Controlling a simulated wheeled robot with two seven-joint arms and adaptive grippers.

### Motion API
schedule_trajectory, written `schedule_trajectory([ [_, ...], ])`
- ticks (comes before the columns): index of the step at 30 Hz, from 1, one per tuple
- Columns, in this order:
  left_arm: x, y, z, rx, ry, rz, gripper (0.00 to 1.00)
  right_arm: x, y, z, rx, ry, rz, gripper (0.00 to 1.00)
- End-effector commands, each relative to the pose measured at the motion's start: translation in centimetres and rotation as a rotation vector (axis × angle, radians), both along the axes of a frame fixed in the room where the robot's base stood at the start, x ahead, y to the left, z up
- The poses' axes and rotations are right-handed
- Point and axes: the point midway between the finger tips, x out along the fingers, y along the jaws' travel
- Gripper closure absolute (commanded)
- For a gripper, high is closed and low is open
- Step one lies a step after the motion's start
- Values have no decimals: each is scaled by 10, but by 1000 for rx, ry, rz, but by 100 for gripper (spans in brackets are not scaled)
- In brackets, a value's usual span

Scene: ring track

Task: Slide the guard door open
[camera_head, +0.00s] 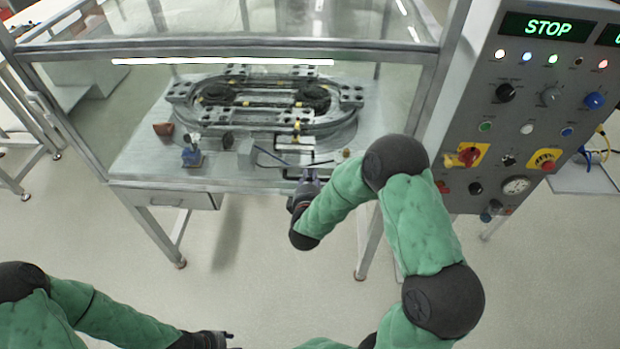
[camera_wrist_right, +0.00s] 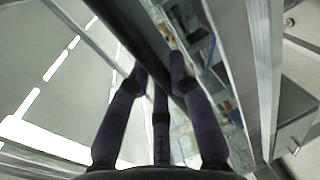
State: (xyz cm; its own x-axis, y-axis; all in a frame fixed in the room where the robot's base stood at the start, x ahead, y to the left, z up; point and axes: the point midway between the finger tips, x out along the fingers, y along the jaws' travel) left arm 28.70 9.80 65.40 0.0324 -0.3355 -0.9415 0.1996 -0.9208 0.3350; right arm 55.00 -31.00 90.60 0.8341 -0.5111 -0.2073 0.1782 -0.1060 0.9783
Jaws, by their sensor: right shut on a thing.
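The guard enclosure (camera_head: 230,46) has a grey metal frame with clear panes, in front of and around the ring track (camera_head: 270,125). The guard door's clear pane is hard to make out in the head view. My right gripper (camera_head: 306,183) is at the front edge of the track table, low in the middle of the enclosure front. In the right wrist view its fingers (camera_wrist_right: 158,75) are closed about a dark bar (camera_wrist_right: 128,35), which looks like part of the guard door. My left gripper (camera_head: 222,340) is low at the picture's bottom, away from the enclosure; its fingers are too small to read.
A control panel (camera_head: 540,110) with a lit STOP display, knobs and buttons stands at the right, close to my right arm. The track table (camera_head: 140,165) has a drawer at its front left. A small blue item (camera_head: 192,155) stands on it. The floor in front is clear.

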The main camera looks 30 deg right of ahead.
Motion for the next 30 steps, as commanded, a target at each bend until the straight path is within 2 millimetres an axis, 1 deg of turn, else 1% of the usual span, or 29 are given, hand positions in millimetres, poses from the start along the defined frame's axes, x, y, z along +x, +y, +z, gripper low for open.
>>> schedule_trajectory([
  [1,0,0,13,0,0,0,60,1,0,18,-3,-8,0,100],
  [5,0,0,36,0,0,0,60,2,-1,45,-3,-11,-2,100],
  [30,0,0,190,0,0,0,60,2,-1,232,-2,-11,-1,100],
])
